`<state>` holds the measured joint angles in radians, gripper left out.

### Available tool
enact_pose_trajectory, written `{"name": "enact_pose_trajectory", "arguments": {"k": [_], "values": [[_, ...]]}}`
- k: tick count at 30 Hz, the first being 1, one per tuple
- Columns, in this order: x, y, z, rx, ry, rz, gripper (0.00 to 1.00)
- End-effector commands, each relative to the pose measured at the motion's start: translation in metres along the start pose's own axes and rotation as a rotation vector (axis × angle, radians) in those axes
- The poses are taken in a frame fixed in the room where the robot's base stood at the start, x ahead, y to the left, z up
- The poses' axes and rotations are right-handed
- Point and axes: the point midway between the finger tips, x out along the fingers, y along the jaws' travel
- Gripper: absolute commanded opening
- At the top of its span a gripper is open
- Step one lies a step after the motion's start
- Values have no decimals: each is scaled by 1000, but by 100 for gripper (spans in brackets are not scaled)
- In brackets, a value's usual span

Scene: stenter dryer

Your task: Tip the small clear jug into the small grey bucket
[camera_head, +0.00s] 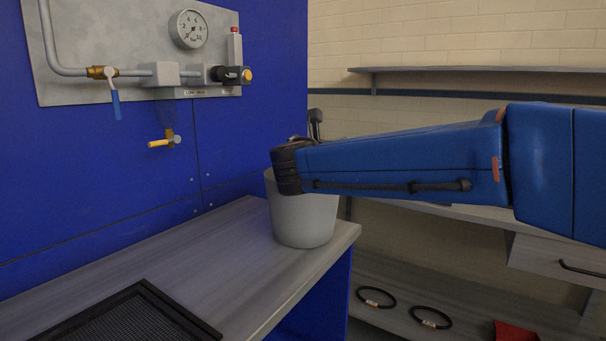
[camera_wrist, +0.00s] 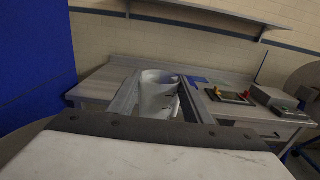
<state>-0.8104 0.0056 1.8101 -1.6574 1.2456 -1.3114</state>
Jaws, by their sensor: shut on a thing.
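The small grey bucket (camera_head: 303,218) stands upright on the grey bench near its right edge in the head view. My blue arm reaches in from the right, and its dark wrist end covers part of the bucket's rim. My gripper (camera_wrist: 158,82) shows in the wrist view, with its two fingers on either side of a pale, rounded vessel. This appears to be the small clear jug (camera_wrist: 157,97), held between the fingers. Its tilt and contents cannot be made out. The jug is hidden behind my arm in the head view.
A dark mesh tray (camera_head: 130,318) lies at the bench's front left. A blue panel with a gauge (camera_head: 188,29) and valves stands behind. A second bench (camera_wrist: 95,84) with a red-and-yellow-fitted dark item (camera_wrist: 230,97) shows in the wrist view. A shelf (camera_head: 480,70) runs along the wall.

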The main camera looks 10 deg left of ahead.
Motion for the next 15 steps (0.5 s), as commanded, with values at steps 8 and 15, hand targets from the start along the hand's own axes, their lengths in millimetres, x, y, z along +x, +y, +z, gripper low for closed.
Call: {"name": "enact_pose_trajectory", "arguments": {"k": [8, 15], "values": [[0, 0, 22, 1, -1, 0, 4], [0, 0, 41, 1, -2, 0, 4]]}}
